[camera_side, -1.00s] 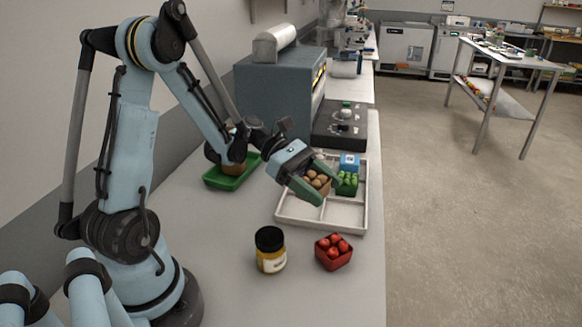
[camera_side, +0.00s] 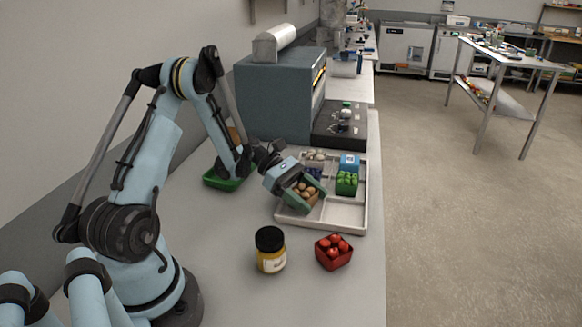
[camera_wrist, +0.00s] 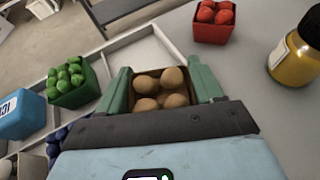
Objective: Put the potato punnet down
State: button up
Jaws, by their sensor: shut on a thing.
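The potato punnet (camera_side: 306,196), a brown box of round tan potatoes, is between the fingers of my gripper (camera_side: 305,196). In the wrist view the punnet (camera_wrist: 160,92) is upright, and the gripper (camera_wrist: 162,90) is shut on its two sides. The punnet is at the near left compartment of the white divided tray (camera_side: 345,222). I cannot tell whether its base touches the tray floor. The green punnet (camera_side: 347,183) and a blue carton (camera_side: 349,162) stand in the tray's right column. Something dark blue (camera_side: 314,173) shows behind the potato punnet.
A red punnet of tomatoes (camera_side: 333,252) and a yellow jar with a black lid (camera_side: 270,250) stand in front of the tray. A green tray (camera_side: 222,181) lies to the left. The near right compartment looks empty. A grey machine (camera_side: 280,95) stands behind.

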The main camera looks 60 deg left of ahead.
jog(key=shift+f, duration=0.5)
jog(key=shift+f, duration=0.2)
jog(key=o, duration=1.1)
jog(key=shift+d, duration=0.1)
jog(key=shift+s, duration=0.1)
